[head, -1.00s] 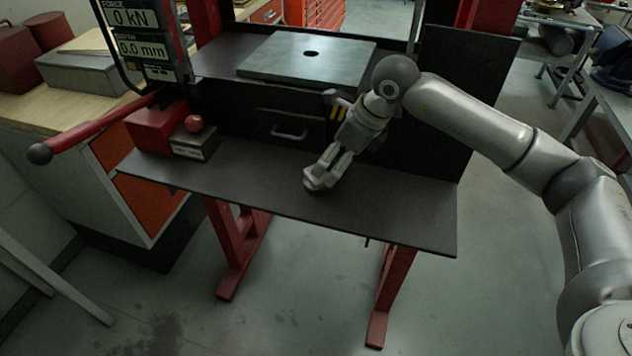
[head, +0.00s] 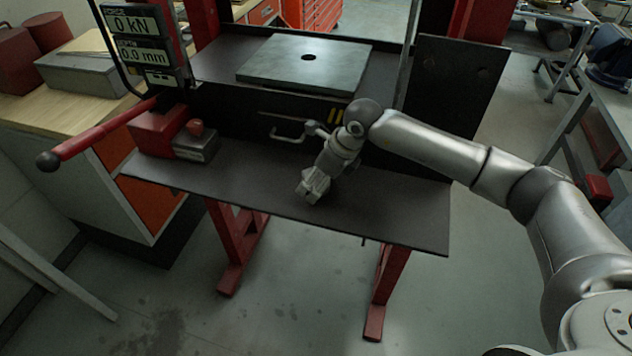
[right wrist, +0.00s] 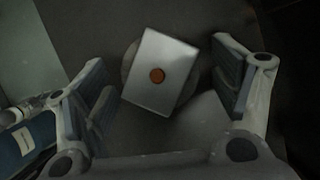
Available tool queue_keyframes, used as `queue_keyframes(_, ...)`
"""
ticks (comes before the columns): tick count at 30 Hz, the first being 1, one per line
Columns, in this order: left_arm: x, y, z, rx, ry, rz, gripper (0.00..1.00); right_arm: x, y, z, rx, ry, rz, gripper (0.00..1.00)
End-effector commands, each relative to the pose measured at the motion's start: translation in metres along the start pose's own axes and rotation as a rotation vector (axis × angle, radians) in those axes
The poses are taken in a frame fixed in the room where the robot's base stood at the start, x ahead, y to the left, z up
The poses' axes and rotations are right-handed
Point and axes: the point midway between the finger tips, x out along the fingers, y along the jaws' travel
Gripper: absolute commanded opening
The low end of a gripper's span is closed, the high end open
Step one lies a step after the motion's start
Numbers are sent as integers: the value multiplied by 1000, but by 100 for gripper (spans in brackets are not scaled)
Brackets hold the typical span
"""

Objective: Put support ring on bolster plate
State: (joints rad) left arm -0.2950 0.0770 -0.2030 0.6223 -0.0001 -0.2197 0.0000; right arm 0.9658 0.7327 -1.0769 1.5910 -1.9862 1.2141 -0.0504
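The bolster plate (head: 304,62) is a flat grey square with a dark central hole, lying on the press bed. My right gripper (head: 311,192) points down at the dark lower shelf, well below and in front of the plate. In the right wrist view, my right gripper (right wrist: 163,92) is open. Between its fingers, further off, a pale rectangular piece (right wrist: 152,94) with a copper-coloured round centre overlaps a grey round piece (right wrist: 130,66). The round piece may be the support ring, but I cannot tell. The gripper hides both in the head view. My left gripper is not in view.
The dark shelf (head: 400,212) has free room right of my gripper. A red pump block (head: 160,132) with a long red lever (head: 105,132) stands at its left. A drawer handle (head: 284,135) is behind the gripper. A display (head: 148,50) hangs at upper left.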

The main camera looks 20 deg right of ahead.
Motion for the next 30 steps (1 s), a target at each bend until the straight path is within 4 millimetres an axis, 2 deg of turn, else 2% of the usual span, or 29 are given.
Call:
queue_keyframes(2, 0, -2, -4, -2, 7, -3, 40, 0, 0, 0, 0, 0, 0, 68)
queue_keyframes(14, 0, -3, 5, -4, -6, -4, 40, -2, -1, 2, 0, -5, -2, 16)
queue_keyframes(23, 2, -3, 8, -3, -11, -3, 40, -4, -1, 3, -1, -6, -3, 16)
queue_keyframes(30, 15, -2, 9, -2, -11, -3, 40, -17, -1, 9, -2, -7, -3, 16)
